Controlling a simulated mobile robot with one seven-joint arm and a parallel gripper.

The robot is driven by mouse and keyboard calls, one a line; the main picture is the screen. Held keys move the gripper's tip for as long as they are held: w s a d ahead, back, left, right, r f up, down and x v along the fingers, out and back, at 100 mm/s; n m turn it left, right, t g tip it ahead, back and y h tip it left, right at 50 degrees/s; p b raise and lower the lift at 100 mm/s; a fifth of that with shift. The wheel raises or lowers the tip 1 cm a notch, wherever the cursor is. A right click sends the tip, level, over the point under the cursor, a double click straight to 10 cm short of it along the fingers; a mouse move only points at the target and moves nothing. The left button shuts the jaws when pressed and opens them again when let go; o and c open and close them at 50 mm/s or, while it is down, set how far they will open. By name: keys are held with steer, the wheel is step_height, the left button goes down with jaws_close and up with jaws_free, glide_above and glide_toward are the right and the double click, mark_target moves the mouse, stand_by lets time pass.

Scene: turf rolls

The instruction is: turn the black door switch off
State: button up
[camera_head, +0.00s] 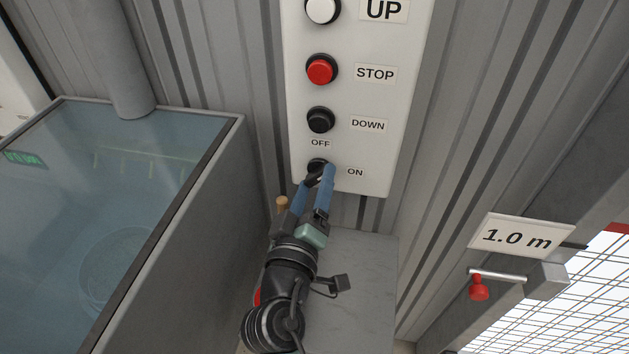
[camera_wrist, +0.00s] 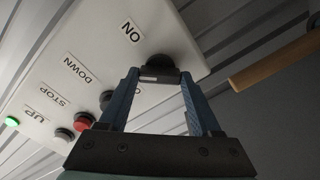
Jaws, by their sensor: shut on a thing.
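The black door switch (camera_head: 318,164) is a round knob at the bottom of the white control panel (camera_head: 384,100), with OFF printed above it and ON to its right. My gripper (camera_head: 320,177) reaches up from below, and its blue fingers are shut on the switch. In the wrist view, the switch (camera_wrist: 160,62) shows its grip bar between the fingertips of my gripper (camera_wrist: 158,76). The fingers hide part of the knob in the head view. I cannot tell clearly which label its bar points to.
Above the switch are the black DOWN button (camera_head: 320,119), red STOP button (camera_head: 320,69) and white UP button (camera_head: 322,8). A water tank (camera_head: 180,200) stands left. A grey ledge (camera_head: 360,290) lies below the panel. A red-knobbed lever (camera_head: 479,288) and 1.0 m sign (camera_head: 520,238) are right.

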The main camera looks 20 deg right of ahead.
steer(key=n+p, duration=0.1)
steer(key=n, duration=0.3)
steer(key=shift+n, duration=0.3)
steer(key=shift+n+p, duration=0.9)
steer(key=shift+n, duration=1)
steer(key=o, duration=1.4)
steer(key=b+v, duration=0.3)
steer(key=v, duration=1)
steer(key=shift+r, duration=0.1)
